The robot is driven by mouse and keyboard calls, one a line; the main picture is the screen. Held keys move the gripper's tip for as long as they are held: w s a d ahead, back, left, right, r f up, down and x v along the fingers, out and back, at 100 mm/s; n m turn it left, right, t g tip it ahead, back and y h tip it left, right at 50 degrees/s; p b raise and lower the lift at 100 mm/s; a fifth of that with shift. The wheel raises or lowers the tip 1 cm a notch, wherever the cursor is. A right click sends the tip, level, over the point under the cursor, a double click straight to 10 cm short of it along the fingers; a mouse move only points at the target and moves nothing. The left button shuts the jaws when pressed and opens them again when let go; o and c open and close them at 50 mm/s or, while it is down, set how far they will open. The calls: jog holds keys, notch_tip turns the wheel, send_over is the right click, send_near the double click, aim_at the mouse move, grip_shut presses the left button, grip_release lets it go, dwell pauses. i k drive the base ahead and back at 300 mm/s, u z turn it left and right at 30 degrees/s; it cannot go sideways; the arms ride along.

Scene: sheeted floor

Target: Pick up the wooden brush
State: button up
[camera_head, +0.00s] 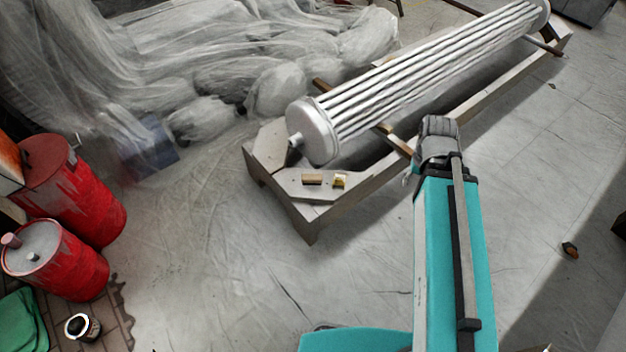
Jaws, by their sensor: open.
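A small tan wooden block with a darker lower side, which looks like the wooden brush (312,179), lies on the near end of a low pale wooden stand (317,213). A small yellow and whitish item (339,181) lies just to its right, apart from it. My teal arm rises at the lower right and ends in a grey ribbed part, right of the brush and clear of it. No gripper fingers can be made out.
A large ribbed metal cylinder (425,68) lies along the stand behind the brush. Red barrels (70,190) and an open can (82,327) stand at left. Plastic-sheeted bulk (200,60) fills the back left. The floor before the stand is largely clear.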

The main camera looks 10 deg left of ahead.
aim_at(306, 179)
jog(key=z, duration=0.1)
jog(key=i, duration=1)
jog(key=u, duration=0.05)
